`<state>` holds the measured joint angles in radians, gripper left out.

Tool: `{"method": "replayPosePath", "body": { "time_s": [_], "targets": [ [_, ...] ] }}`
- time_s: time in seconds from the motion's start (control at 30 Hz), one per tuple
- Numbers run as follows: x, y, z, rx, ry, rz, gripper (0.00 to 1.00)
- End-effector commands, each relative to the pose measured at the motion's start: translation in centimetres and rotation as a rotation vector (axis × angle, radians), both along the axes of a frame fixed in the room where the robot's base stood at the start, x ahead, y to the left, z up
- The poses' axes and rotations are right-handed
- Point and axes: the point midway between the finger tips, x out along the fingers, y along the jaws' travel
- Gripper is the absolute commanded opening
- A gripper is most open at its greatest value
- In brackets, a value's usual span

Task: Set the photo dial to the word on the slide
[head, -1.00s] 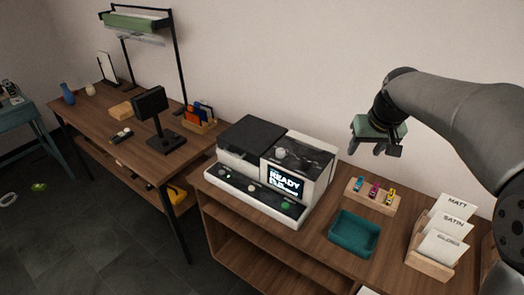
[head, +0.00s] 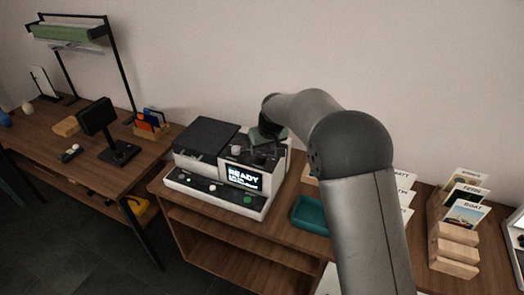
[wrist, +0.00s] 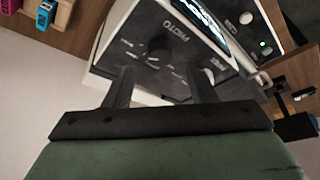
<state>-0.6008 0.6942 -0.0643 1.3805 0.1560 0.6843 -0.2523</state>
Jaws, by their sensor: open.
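In the head view my gripper (head: 268,138) is over the printer's right rear. I cannot identify the slide.
A teal tray (head: 310,214) lies right of the printer. A small black monitor (head: 97,118) and a lamp frame (head: 118,70) are on the left table. My arm hides part of the bench.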

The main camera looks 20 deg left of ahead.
Motion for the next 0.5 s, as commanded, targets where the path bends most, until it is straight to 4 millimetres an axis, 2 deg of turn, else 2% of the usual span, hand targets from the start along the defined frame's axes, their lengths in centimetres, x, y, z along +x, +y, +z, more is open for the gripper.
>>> {"method": "replayPosePath", "body": {
  "time_s": [0.2,0.5],
  "targets": [
    [0.9,0.8,-2.8,-0.001,0.002,0.000,0.51],
    [1.2,1.0,-3.9,0.001,-0.001,0.000,0.51]
  ]
}}
